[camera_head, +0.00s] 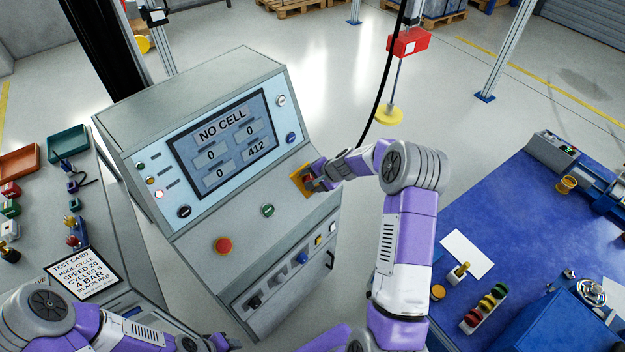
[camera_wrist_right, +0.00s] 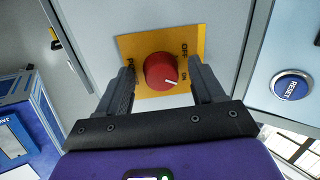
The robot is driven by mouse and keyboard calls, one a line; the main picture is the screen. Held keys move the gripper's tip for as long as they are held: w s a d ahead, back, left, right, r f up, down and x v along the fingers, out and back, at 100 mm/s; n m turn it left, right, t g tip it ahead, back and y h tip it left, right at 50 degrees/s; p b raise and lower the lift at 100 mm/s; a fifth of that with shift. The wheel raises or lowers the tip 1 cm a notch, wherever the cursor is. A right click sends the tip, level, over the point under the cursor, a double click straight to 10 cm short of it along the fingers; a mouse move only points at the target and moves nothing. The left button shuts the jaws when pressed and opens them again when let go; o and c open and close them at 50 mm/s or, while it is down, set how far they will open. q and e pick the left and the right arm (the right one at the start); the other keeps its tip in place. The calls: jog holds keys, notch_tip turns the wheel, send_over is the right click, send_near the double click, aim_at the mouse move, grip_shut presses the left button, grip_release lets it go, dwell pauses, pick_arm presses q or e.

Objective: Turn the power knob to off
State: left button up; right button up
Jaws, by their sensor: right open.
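The red power knob (camera_wrist_right: 160,70) sits on a yellow plate (camera_wrist_right: 152,42) marked OFF and ON in the right wrist view. A white mark on the knob's face points to the lower right, toward the ON side. My right gripper (camera_wrist_right: 159,76) is open, its two fingers on either side of the knob with gaps visible. In the head view my right gripper (camera_head: 309,179) is at the yellow plate (camera_head: 296,183) on the console's right side and hides most of the knob. My left gripper (camera_head: 222,343) is low at the bottom edge, its fingers unclear.
The grey console (camera_head: 205,80) has a screen (camera_head: 226,143) reading NO CELL, a red mushroom button (camera_head: 223,245) and a green button (camera_head: 267,210). A blue RESET button (camera_wrist_right: 291,86) shows right of the knob. A blue-topped bench (camera_head: 500,215) stands at the right.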

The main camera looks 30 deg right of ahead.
jog(key=shift+c, duration=0.3)
jog(key=c, duration=1)
